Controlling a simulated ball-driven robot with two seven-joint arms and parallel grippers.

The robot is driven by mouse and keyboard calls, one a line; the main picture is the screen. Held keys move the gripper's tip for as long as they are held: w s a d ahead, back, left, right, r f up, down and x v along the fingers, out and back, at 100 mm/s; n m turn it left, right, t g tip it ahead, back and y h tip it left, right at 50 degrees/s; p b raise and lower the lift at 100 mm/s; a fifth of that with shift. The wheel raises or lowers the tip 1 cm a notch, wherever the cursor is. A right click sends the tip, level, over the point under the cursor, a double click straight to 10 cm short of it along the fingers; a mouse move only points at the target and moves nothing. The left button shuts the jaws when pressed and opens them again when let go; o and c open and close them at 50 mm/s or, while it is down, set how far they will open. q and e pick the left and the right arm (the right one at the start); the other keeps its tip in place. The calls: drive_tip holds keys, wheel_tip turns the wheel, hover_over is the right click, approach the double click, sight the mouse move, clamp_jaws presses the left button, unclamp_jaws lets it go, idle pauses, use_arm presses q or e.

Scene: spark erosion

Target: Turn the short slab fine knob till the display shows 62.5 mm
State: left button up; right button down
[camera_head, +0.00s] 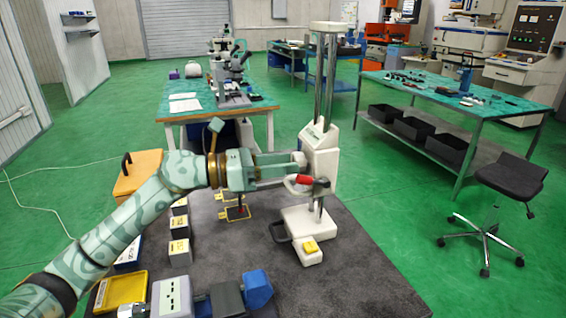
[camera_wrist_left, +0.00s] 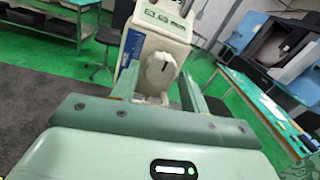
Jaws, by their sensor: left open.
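The height gauge (camera_head: 320,150) has a white carriage on twin steel columns. In the left wrist view its short slab fine knob (camera_wrist_left: 160,68) is a pale round knob with a dark mark, on the face below the display (camera_wrist_left: 166,18). The display shows dark digits and mm, too small to read surely. My left gripper (camera_head: 297,169) is at the carriage's left side in the head view. In the wrist view its open fingers (camera_wrist_left: 158,82) stand on either side of the knob's line; I cannot tell whether they touch it. My right gripper is out of view.
A red-ended lever (camera_head: 304,179) sticks out below my left gripper. The gauge's white base (camera_head: 308,222) stands on the dark top, with several blocks (camera_head: 179,250) and a yellow tray (camera_head: 121,291) to the left. The dark surface right of the base is clear.

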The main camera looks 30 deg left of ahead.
use_arm(q)
drive_tip(key=shift+w+d, duration=0.15)
drive_tip(key=shift+d, duration=0.05)
drive_tip(key=c, duration=0.7)
